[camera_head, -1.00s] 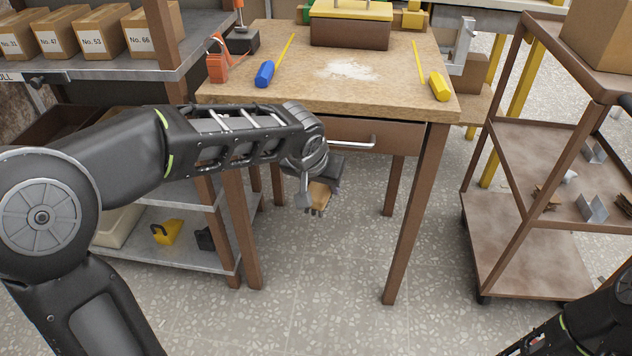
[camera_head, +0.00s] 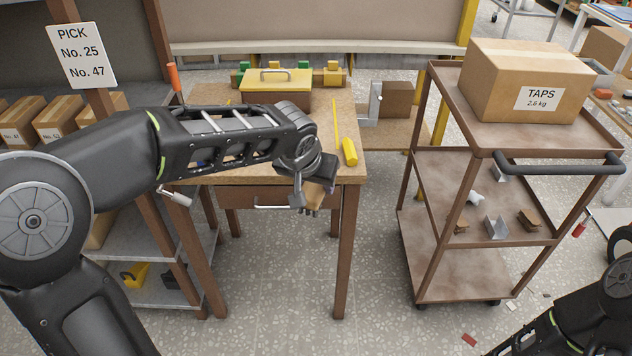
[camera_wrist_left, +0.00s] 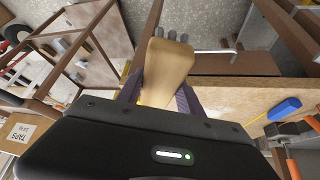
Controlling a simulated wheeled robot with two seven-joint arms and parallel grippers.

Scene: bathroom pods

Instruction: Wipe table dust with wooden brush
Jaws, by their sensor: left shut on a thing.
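My left gripper (camera_head: 322,174) is shut on the wooden brush (camera_head: 313,196), in front of the table's front edge, near its right front corner. In the left wrist view the brush (camera_wrist_left: 168,68) sits between the two fingers, its grey bristle tufts pointing away from the gripper. The table (camera_head: 322,125) has a light wooden top and a drawer with a metal handle. My left arm covers much of the top, and the dust cannot be made out now. My right gripper is out of view; only part of that arm shows at the lower right.
A yellow-handled tool (camera_head: 349,152) lies at the table's right edge, a yellow-lidded box (camera_head: 275,93) at the back. A blue-handled tool (camera_wrist_left: 284,109) shows in the wrist view. A brown cart (camera_head: 455,260) with a TAPS box (camera_head: 530,85) stands right. Floor between is clear.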

